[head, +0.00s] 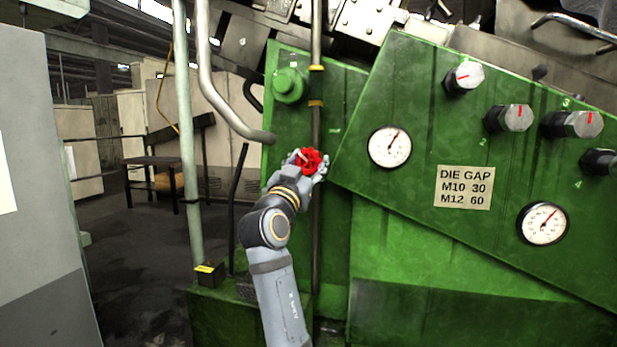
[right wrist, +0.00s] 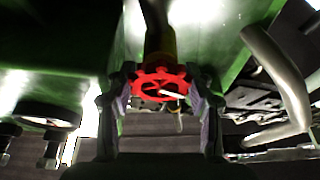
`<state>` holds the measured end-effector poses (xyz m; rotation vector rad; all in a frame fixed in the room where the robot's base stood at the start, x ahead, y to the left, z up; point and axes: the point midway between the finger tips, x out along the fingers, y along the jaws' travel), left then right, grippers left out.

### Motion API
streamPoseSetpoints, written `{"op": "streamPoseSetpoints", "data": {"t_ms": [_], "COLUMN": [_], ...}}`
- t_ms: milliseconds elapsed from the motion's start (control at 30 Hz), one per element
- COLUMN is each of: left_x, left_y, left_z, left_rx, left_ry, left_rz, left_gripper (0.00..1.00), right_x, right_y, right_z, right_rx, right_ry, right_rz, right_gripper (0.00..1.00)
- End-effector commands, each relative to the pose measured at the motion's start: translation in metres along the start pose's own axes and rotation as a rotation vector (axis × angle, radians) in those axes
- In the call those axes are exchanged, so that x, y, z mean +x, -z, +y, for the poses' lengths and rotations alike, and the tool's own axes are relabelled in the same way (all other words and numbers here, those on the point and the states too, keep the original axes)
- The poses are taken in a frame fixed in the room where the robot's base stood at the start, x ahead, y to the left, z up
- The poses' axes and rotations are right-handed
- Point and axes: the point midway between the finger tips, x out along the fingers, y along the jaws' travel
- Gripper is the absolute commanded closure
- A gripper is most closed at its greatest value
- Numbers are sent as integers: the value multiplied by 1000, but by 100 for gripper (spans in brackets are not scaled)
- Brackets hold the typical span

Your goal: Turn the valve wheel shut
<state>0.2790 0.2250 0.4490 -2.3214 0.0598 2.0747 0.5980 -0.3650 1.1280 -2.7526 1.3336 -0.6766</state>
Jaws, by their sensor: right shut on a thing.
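The red valve wheel (head: 310,161) sits on the vertical pipe at the green machine's front. My right gripper (head: 307,165) is at the wheel, its fingers on either side of the rim. In the right wrist view the spoked red wheel (right wrist: 160,85) lies between the two fingers of my right gripper (right wrist: 160,100), which is shut on it. A pale pointer or stem shows at the wheel's middle. The wheel's far side and its stem are partly hidden. My left gripper is not in view.
The green panel carries a "DIE GAP" label (head: 464,187), dial gauges (head: 390,147) and several knobs (head: 515,118). A bent grey pipe (head: 222,95) ends close to the left of the wheel. A grey cabinet (head: 40,180) stands at the left, with open floor behind it.

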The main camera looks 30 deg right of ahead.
Motion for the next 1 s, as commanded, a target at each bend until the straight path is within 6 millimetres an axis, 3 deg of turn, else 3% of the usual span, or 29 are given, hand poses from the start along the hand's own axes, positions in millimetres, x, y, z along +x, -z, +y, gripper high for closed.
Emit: {"op": "streamPoseSetpoints", "data": {"t_ms": [33, 300, 500, 1000], "left_x": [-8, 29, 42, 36], "left_y": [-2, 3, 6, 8], "left_z": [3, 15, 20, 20], "left_rx": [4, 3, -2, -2], "left_ry": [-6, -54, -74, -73], "left_rz": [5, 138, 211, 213], "left_gripper": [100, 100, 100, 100], "right_x": [-2, -2, -1, 1], "right_y": [-4, -4, -2, 3], "right_z": [1, 0, -1, -2], "right_rx": [27, 217, 392, 830], "right_ry": [-11, -90, -163, -345], "right_rz": [0, 0, 0, 0], "right_gripper": [79, 79, 79, 79]}}
